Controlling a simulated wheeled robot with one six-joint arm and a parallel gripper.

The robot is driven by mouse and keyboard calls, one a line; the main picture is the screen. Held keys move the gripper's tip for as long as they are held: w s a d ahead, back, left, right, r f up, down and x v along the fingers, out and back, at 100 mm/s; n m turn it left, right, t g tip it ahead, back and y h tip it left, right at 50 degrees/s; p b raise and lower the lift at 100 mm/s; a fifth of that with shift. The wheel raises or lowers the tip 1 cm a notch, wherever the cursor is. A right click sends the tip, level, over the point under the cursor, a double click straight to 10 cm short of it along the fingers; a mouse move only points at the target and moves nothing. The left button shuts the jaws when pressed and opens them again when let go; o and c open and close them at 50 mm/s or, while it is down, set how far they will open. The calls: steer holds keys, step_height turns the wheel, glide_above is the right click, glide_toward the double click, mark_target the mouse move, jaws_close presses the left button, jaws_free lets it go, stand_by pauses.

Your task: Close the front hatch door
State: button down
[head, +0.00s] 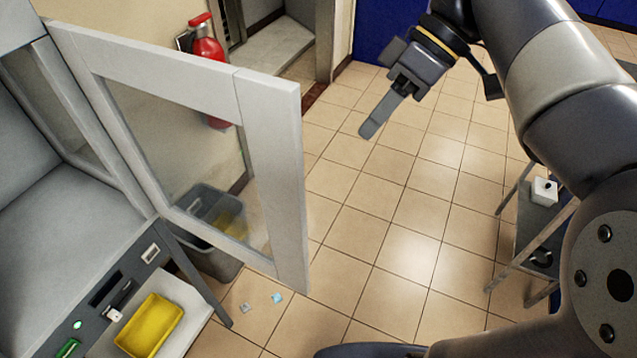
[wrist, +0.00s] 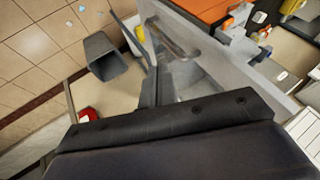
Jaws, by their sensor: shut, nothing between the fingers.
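The front hatch door (head: 275,150) is a pale frame around a clear pane, at the left in the head view. It stands swung open, out from the grey-white cabinet (head: 60,220), whose inside is exposed. My gripper (head: 368,132) is to the right of the door's free edge, over the floor. Its fingers are together, with nothing between them, and it appears apart from the door. In the wrist view a pale panel with a bar handle (wrist: 172,38) appears to be this door; my dark wrist covers the lower part.
A grey bin (head: 215,225) stands behind the door, and a red fire extinguisher (head: 207,45) hangs on the wall. A yellow tray (head: 150,325) lies at the cabinet's front. A small metal-framed table (head: 535,225) stands at the right. The tiled floor between is mostly clear.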

steer(key=s+a+f+p, duration=0.1)
steer(key=s+a+f, duration=0.5)
steer(key=a+f, duration=0.1)
steer(key=shift+s+a+f+n, duration=0.15)
steer(key=shift+s+f+n, duration=0.1)
steer(key=shift+s+n, duration=0.05)
stand_by(0.5)
